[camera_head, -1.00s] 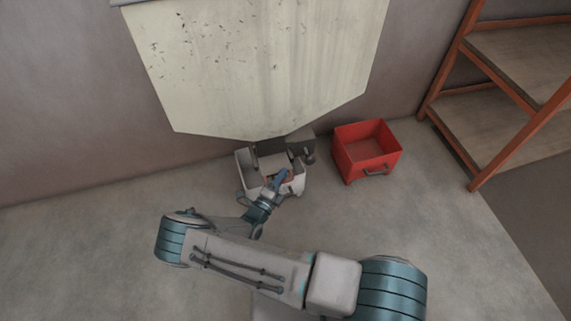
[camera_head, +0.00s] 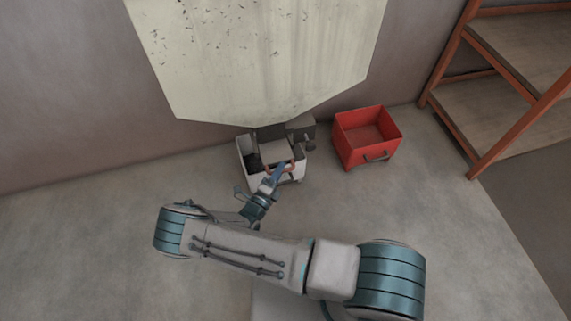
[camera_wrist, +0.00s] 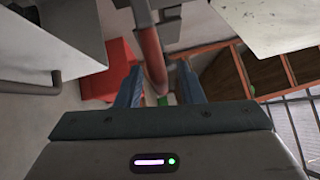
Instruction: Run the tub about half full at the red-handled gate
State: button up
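The cream hopper (camera_head: 265,60) hangs over a white tub (camera_head: 290,178) on the floor. The gate's light plate (camera_head: 275,151) lies above the tub, with a red handle (camera_head: 287,165) at its near edge. My gripper (camera_head: 279,171) is at this handle. In the wrist view the red handle (camera_wrist: 152,58) comes down between the two fingers of my gripper (camera_wrist: 160,85), which stand apart with a gap beside it. The white tub (camera_wrist: 50,40) with its grey pull fills the upper left there. A dark patch shows inside the tub's left part; I cannot tell whether it is pellets or shadow.
An empty-looking red bin (camera_head: 367,140) stands on the floor right of the white tub. An orange-framed shelf (camera_head: 500,100) is at the right. A grey block (camera_head: 301,130) with a knob sits beside the gate.

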jog(key=p+v, duration=0.1)
jog(key=v, duration=1)
jog(key=shift+w+r, duration=0.1)
